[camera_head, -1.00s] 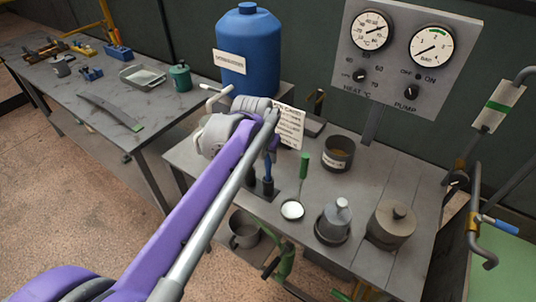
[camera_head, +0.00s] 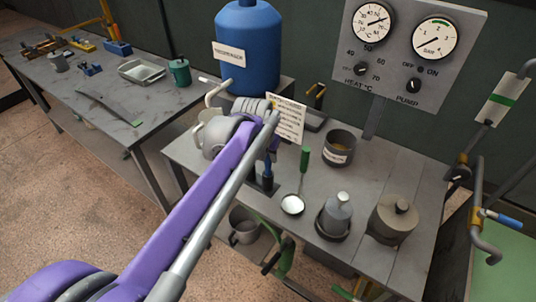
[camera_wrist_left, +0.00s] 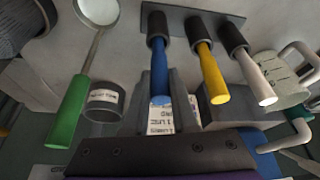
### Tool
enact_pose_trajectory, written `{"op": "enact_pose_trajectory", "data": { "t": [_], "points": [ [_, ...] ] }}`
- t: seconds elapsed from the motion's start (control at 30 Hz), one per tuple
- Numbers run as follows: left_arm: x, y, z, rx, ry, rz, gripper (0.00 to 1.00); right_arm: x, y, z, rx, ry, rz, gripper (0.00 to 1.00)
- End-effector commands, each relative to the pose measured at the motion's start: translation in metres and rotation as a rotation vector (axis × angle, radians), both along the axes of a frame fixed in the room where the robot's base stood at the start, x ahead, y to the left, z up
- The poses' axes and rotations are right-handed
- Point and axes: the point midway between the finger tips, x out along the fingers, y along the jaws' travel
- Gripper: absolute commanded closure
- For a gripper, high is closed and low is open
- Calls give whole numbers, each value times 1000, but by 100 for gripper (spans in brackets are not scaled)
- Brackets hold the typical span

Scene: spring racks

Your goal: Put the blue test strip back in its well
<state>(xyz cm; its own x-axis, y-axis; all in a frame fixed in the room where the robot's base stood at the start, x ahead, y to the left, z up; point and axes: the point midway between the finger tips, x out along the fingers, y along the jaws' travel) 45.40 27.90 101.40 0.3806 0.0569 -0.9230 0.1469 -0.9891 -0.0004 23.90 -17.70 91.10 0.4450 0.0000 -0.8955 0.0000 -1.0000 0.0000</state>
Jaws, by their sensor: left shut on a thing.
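The blue test strip (camera_wrist_left: 159,62) has a blue handle and runs into a black cylindrical well (camera_wrist_left: 157,28) in the left wrist view. How deep it sits cannot be told. My left gripper (camera_wrist_left: 160,86) is shut around the blue handle. My right gripper is out of view.
A green-handled ladle (camera_head: 304,160) is close on the right of the rack. A dark labelled pot (camera_head: 339,146), a grey bell-shaped vessel (camera_head: 337,212) and a lidded pot (camera_head: 393,215) stand farther right. A white text card (camera_head: 289,120) and a blue barrel (camera_head: 247,55) are behind.

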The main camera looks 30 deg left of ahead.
Motion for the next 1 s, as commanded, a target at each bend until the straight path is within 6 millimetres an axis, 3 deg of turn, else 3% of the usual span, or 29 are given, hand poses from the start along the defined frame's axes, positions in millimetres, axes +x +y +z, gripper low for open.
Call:
{"op": "enact_pose_trajectory", "data": {
  "t": [0.1, 0.13, 0.3, 0.67, 1.0],
  "points": [
    [0, 0, -4, 0, 0, 0, 100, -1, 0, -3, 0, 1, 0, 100],
    [0, 0, -3, 0, 0, 0, 71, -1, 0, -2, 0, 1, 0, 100],
    [0, 0, -3, 0, 0, 0, 40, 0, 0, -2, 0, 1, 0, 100],
    [-1, 0, 1, 0, 0, 0, 39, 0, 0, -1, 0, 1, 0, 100],
    [-24, -4, 57, 0, -1, 1, 39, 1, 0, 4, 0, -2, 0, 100]
  ]
}}
